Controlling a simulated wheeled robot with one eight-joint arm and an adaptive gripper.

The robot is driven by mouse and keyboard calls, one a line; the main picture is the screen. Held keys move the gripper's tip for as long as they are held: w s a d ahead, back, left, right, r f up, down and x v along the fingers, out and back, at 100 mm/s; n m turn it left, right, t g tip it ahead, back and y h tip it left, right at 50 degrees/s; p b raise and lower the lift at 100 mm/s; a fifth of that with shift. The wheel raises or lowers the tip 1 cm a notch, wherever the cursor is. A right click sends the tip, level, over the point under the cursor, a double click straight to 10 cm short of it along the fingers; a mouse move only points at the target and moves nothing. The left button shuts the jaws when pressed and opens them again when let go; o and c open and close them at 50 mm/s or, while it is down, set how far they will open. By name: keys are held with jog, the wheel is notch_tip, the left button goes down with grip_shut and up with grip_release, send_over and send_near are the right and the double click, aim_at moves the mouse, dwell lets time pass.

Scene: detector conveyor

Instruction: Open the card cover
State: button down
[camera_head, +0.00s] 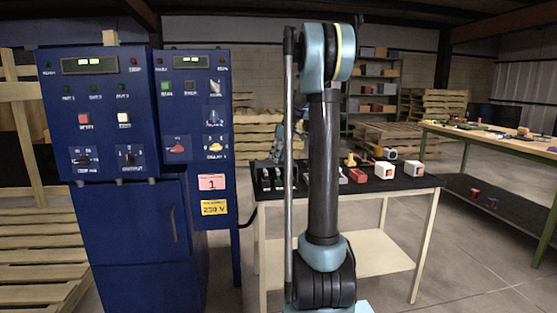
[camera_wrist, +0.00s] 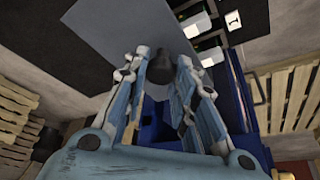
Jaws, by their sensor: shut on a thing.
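In the wrist view, a flat grey panel (camera_wrist: 97,36), seemingly the card cover, lies beyond my fingertips. A dark rounded knob (camera_wrist: 161,68) sits between the two fingers of my gripper (camera_wrist: 162,66), which is shut on it. The knob appears to be on the panel, but the join is hidden. White card-like pieces (camera_wrist: 195,22) in dark slots lie right of the panel. In the head view, my arm stands in front of the black-topped table (camera_head: 428,181) and hides the cover; a little of my gripper shows behind it.
A blue control cabinet (camera_head: 130,230) with switches stands left of the table. White boxes with red parts (camera_head: 385,170) stand on the table's right. A workbench (camera_head: 490,135) is at the far right, with open floor between.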

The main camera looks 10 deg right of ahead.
jog(key=w, duration=0.8)
jog(key=shift+w, duration=0.15)
jog(key=c, duration=1.3)
grip_release()
jog(key=shift+r, duration=0.1)
jog(key=v, duration=1.1)
jog(key=shift+d+r, duration=0.15)
jog(key=shift+r, duration=0.15)
jog(key=shift+s, duration=0.2)
